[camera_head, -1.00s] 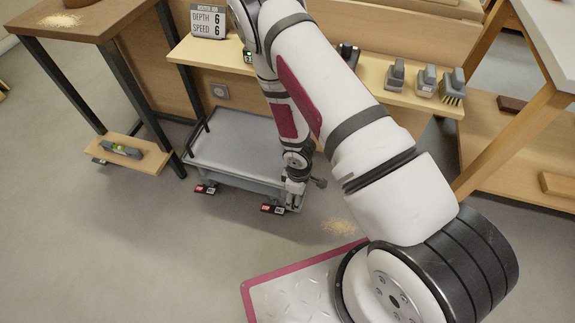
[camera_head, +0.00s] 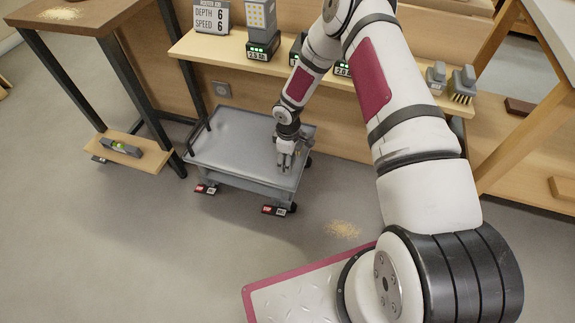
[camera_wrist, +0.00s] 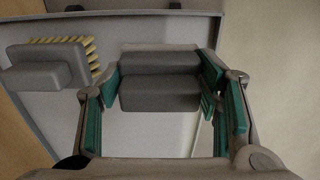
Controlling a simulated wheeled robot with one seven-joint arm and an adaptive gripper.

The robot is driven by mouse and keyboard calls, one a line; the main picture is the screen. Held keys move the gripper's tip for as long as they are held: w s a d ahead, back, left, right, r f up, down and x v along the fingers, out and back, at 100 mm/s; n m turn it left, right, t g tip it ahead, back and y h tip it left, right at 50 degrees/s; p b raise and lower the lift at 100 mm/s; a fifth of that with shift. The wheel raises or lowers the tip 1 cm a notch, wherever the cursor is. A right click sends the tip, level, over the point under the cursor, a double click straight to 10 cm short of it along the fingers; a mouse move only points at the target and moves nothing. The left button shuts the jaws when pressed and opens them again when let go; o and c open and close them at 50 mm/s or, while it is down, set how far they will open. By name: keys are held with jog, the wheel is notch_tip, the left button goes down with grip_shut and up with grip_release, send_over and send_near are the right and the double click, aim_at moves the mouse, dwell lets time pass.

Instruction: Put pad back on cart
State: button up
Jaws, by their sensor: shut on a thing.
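In the wrist view, my gripper (camera_wrist: 161,82) has its green-lined fingers on either side of a grey block-shaped pad (camera_wrist: 160,92) and is shut on it. In the head view, my gripper (camera_head: 284,163) points down over the right part of the grey cart's (camera_head: 225,145) top tray. The pad cannot be made out clearly there. The cart tray also fills much of the wrist view (camera_wrist: 155,135) behind the pad. I cannot tell whether the pad touches the tray.
A grey brush with yellow bristles (camera_wrist: 45,70) lies left of the pad in the wrist view. The bench shelf (camera_head: 250,62) behind the cart holds chargers and a brush (camera_head: 462,85). A level (camera_head: 120,148) sits on a low shelf at left. The tray's left part looks clear.

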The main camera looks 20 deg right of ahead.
jog(key=shift+w+f, duration=0.25)
jog(key=shift+w, duration=0.1)
jog(key=shift+s+f+b, duration=0.1)
jog(key=shift+f+b, duration=0.8)
jog(key=shift+f, duration=0.65)
jog(key=shift+f, duration=0.15)
jog(key=o, duration=1.3)
notch_tip(320, 180, up, 12)
jog(key=p, duration=0.4)
jog(key=shift+r, duration=0.25)
